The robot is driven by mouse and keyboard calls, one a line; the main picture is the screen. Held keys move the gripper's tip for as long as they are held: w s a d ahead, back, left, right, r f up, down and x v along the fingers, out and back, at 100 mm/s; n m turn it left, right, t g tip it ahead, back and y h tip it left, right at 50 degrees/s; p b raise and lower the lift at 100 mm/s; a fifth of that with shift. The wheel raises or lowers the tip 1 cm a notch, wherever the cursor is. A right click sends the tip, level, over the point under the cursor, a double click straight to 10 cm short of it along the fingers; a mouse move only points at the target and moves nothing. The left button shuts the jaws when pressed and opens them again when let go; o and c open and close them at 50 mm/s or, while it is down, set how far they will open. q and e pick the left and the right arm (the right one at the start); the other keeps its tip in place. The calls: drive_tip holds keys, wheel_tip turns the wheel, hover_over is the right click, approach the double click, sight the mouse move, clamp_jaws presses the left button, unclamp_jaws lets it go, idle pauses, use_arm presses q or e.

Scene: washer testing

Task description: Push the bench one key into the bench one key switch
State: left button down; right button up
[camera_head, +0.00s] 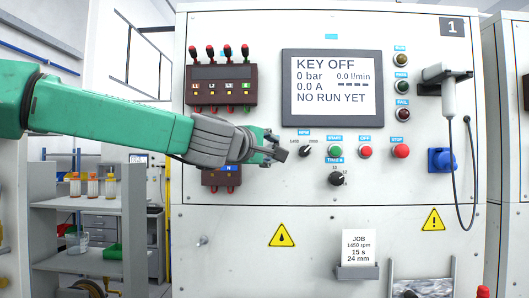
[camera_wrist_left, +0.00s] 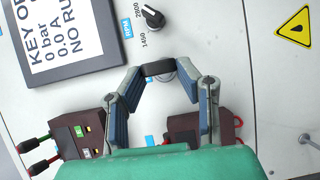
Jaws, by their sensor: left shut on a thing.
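My left gripper (camera_head: 272,147) reaches in from the left to the front panel of bench 1, below the display. In the left wrist view its fingers (camera_wrist_left: 158,72) are closed on a dark piece, which I take to be the bench one key (camera_wrist_left: 157,68). The key also shows as a dark block at the fingertips in the head view (camera_head: 280,154). A round silver part (camera_wrist_left: 168,77) shows just behind the key on the panel, likely the bench one key switch. How far the key sits in it cannot be told. The display (camera_head: 332,88) reads KEY OFF.
Close right of the gripper are the RPM knob (camera_head: 305,151), the green start button (camera_head: 336,151) and the timer knob (camera_head: 337,179). A job card (camera_head: 359,246) stands below. The lower panel is mostly clear.

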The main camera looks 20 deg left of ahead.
use_arm(q)
drive_tip(key=shift+w+d, duration=0.25)
drive_tip(key=shift+w, duration=0.1)
drive_tip(key=shift+w+a, duration=0.35)
drive_tip(key=shift+a, duration=0.3)
use_arm(e)
drive_tip(key=shift+d, duration=0.4)
idle(0.7)
use_arm(q)
drive_tip(key=shift+a, duration=0.1)
use_arm(e)
drive_tip(key=shift+r, duration=0.1)
